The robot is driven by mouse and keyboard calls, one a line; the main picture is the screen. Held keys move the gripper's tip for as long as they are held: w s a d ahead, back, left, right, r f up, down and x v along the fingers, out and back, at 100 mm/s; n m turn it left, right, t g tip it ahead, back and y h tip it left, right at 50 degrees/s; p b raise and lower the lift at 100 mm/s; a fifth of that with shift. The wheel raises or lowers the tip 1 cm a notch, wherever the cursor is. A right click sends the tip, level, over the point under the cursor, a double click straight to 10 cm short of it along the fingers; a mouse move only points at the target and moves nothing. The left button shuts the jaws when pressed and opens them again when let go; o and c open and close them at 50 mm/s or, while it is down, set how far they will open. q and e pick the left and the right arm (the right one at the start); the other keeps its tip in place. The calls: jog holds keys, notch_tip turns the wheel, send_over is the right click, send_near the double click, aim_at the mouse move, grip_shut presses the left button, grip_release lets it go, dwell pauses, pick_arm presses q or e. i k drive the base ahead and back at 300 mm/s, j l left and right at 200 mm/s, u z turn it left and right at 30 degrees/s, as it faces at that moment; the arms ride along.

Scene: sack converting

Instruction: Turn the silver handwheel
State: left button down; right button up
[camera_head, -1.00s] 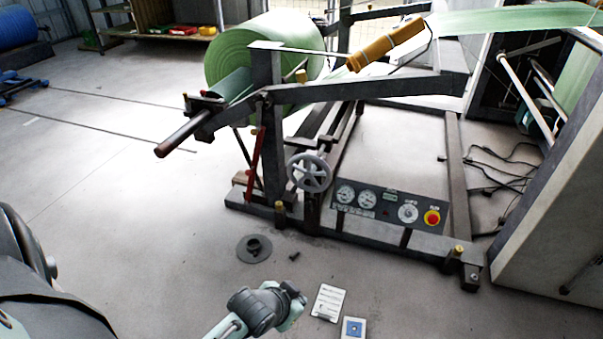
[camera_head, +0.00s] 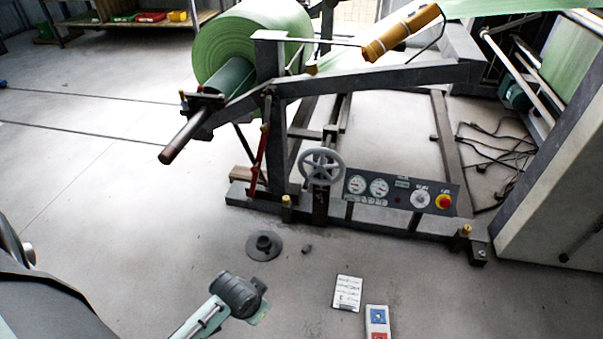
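The silver handwheel (camera_head: 322,167) is a round spoked wheel, upright on the front of the dark unwind stand (camera_head: 375,85), left of a control panel. Nothing of mine touches it. An arm part of mine with a dark grey rounded joint and teal pieces reaches in at the bottom, well short of the wheel. I take it to be the end of my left arm; I cannot make out gripper fingers on it. My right gripper is not in view.
The control panel (camera_head: 400,193) has gauges and a red-yellow stop button. On the floor lie a dark flanged disc (camera_head: 264,246), a small dark piece (camera_head: 307,249), a white card (camera_head: 347,293) and a button box (camera_head: 377,321). A roller bar (camera_head: 190,137) juts left. Floor before the stand is mostly clear.

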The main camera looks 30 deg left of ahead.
aim_at(322, 166)
jog(key=j, duration=0.45)
jog(key=k+j+z, duration=0.1)
jog(key=j, duration=0.35)
jog(key=k+j+z, duration=0.1)
jog(key=j, duration=0.3)
jog(key=k+j, duration=0.1)
jog(key=j, duration=0.35)
jog(key=k+j+z, duration=0.1)
jog(key=j, duration=0.35)
